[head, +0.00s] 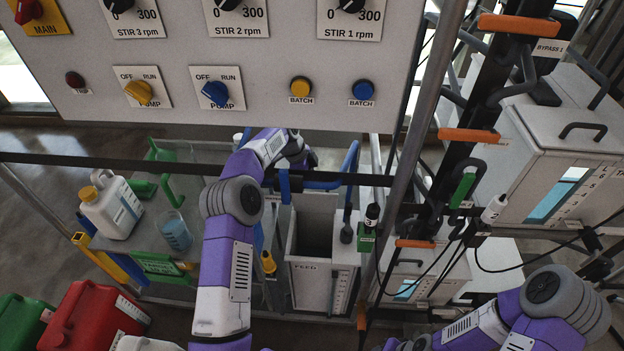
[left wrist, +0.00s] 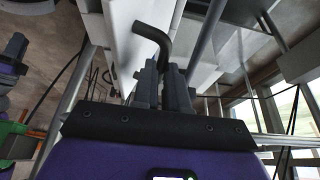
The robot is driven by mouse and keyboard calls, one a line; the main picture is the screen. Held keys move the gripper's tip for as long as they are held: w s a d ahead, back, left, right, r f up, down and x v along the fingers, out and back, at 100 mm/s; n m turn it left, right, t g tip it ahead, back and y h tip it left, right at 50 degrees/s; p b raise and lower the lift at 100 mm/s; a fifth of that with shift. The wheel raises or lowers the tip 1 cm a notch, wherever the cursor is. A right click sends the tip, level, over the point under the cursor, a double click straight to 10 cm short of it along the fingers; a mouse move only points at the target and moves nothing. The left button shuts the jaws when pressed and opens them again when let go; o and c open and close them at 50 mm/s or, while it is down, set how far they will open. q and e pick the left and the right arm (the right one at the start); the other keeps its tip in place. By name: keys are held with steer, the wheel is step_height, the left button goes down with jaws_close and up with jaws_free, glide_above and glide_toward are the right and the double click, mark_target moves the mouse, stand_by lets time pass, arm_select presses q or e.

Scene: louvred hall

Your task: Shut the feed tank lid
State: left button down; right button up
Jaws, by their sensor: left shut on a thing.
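The feed tank (head: 305,285) is a white box marked FEED, low in the middle of the head view. Its top shows a dark opening. A pale panel, seemingly its raised lid (head: 318,203), stands behind the opening, partly hidden by a dark bar and blue tubing. In the left wrist view my left gripper (left wrist: 162,78) is shut on a black bent handle (left wrist: 152,36) joined to a white panel (left wrist: 128,35). My right arm comes in at lower right, its gripper out of view.
A control panel (head: 230,50) hangs across the top, close above my left arm. A shelf at left holds a white jug (head: 112,207) and a blue beaker (head: 174,232). Pipes, a dark post and another white tank (head: 560,130) crowd the right.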

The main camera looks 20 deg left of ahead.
arm_select(q)
steer(key=shift+s+d+f+b, duration=0.15)
steer(key=shift+s+d+b, duration=0.05)
steer(key=shift+s+b, duration=0.5)
steer(key=s+d+f+b, duration=0.2)
steer(key=s+f+b, duration=0.2)
steer(key=s, duration=0.5)
steer(key=shift+d+b, duration=0.35)
steer(key=shift+b, duration=0.1)
steer(key=shift+f, duration=0.1)
steer(key=c, duration=1.2)
jaws_free()
steer(key=shift+s, duration=0.1)
steer(key=shift+o, duration=0.2)
